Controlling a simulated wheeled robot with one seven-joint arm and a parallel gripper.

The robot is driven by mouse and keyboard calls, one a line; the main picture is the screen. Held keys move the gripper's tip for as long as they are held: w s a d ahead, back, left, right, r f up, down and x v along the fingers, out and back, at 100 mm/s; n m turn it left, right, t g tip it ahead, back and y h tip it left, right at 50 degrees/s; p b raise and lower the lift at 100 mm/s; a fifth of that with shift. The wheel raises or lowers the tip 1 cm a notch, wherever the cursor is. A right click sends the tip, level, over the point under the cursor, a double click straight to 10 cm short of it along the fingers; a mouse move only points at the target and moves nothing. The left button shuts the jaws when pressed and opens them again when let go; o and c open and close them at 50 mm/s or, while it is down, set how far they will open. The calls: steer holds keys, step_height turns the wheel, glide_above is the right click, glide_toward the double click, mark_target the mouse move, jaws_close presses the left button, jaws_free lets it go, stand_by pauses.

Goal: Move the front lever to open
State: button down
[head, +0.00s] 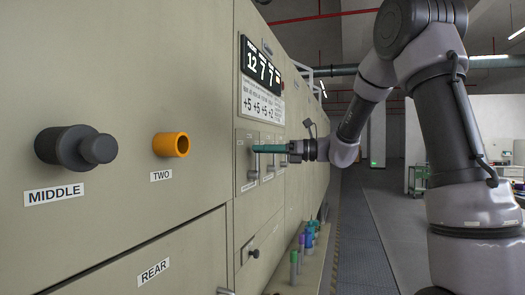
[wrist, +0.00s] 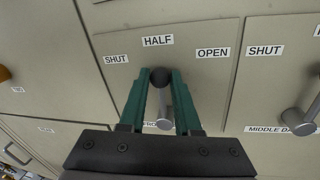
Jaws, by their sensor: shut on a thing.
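The front lever (wrist: 163,108) is a grey metal bar with a dark round end, on a beige panel in the wrist view. Its dark end lies just below the HALF label (wrist: 158,41), between the SHUT label (wrist: 116,59) and the OPEN label (wrist: 213,52). My gripper (wrist: 161,73) has its green fingers on both sides of this dark end and is shut on it. The name label under the lever is partly hidden by the gripper. In the head view my gripper (head: 257,149) reaches the panel from the right, and its fingers hide much of the lever.
A second lever (wrist: 297,119) with its own SHUT label (wrist: 264,50) stands to the right in the wrist view. In the head view, a dark knob (head: 68,148) and an orange knob (head: 171,145) stick out nearby. Coloured pegs (head: 309,233) stand below. The aisle (head: 365,220) is clear.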

steer(key=shift+w+d+f+m+t+y, duration=0.35)
steer(key=shift+w+m, duration=0.45)
steer(key=shift+m, duration=0.75)
steer(key=shift+w+d+f+m+t+y, duration=0.1)
steer(key=shift+w+d+f+m, duration=0.35)
steer(key=shift+w+m, duration=0.75)
steer(key=shift+w+d+f+m+t+y, duration=0.25)
steer(key=shift+w+f+m, duration=0.25)
steer(key=shift+m, duration=1.35)
steer(key=c, duration=0.6)
jaws_free()
steer(key=v, duration=1.1)
steer(key=shift+a, duration=0.1)
